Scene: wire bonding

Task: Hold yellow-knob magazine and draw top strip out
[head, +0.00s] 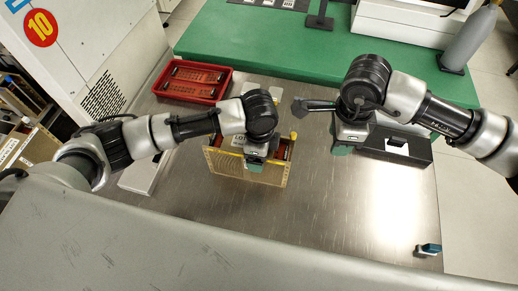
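The tan, open-topped magazine (222,162) stands on the steel table left of centre, with a small yellow knob (293,136) at its upper right corner. Reddish-brown strip edges show inside its right end. My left gripper (255,164) points down over the magazine's middle and front wall, its green fingertip overlapping the wall in the picture. My arm hides much of the magazine's inside, and I cannot tell whether the fingers grip it. My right gripper (342,149) points down right of the magazine, apart from it, beside a black box. Its finger gap is hidden.
A red tray (167,91) with brown perforated strips lies at the back left. The black box (408,148) stands at the right. A green mat (270,45) covers the back. A small blue object (429,249) lies at the front right. The table's front middle is clear.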

